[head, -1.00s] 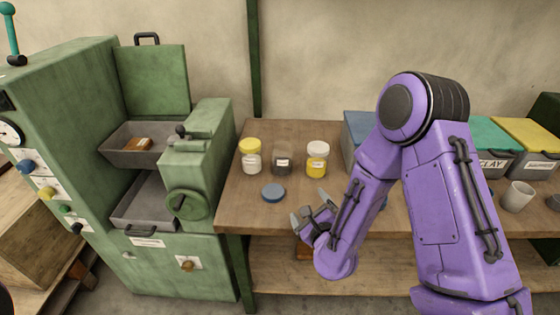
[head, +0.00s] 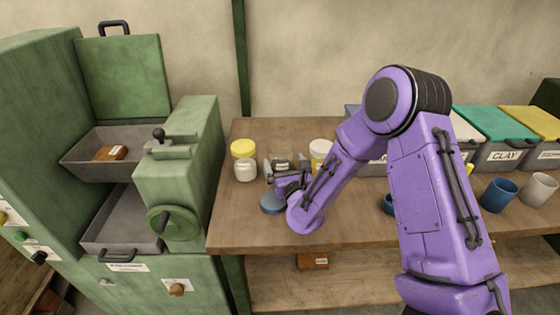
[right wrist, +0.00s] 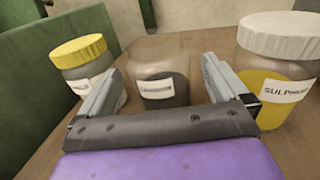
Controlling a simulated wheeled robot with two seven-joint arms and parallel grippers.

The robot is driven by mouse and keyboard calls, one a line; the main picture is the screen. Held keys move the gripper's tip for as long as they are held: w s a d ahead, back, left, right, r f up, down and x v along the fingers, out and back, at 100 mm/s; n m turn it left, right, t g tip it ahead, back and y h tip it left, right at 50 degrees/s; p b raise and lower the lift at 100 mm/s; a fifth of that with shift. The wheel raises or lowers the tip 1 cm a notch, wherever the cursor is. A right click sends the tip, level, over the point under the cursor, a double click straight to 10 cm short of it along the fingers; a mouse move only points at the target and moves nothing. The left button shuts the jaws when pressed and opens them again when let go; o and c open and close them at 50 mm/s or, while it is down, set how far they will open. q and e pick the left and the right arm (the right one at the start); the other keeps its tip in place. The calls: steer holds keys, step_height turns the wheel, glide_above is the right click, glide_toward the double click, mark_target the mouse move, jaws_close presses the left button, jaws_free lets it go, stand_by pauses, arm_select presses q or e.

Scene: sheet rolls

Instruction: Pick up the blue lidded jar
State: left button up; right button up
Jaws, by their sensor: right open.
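A clear glass jar (head: 281,158) with dark grey contents and a small unreadable label stands upright on the workbench. I see no blue lid on it; a flat blue lid (head: 272,204) lies on the bench in front. My right gripper (head: 286,166) is open and at the jar, its arm coming in from the right. In the right wrist view the grey glass jar (right wrist: 165,75) stands upright between the two spread fingers (right wrist: 163,67). I cannot tell whether either finger touches it. My left gripper is not in view.
A yellow-lidded jar (head: 244,160) stands close on the left. A white-lidded sulphur jar (right wrist: 275,70) stands close on the right. A green machine (head: 180,170) with trays borders the bench's left end. Lidded bins (head: 495,155), a blue cup (head: 499,195) and a pale cup (head: 538,190) are at right.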

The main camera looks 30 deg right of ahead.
steer(key=x, duration=0.3)
steer(key=shift+w, duration=0.25)
steer(key=shift+r, duration=0.1)
steer(key=c, duration=1.1)
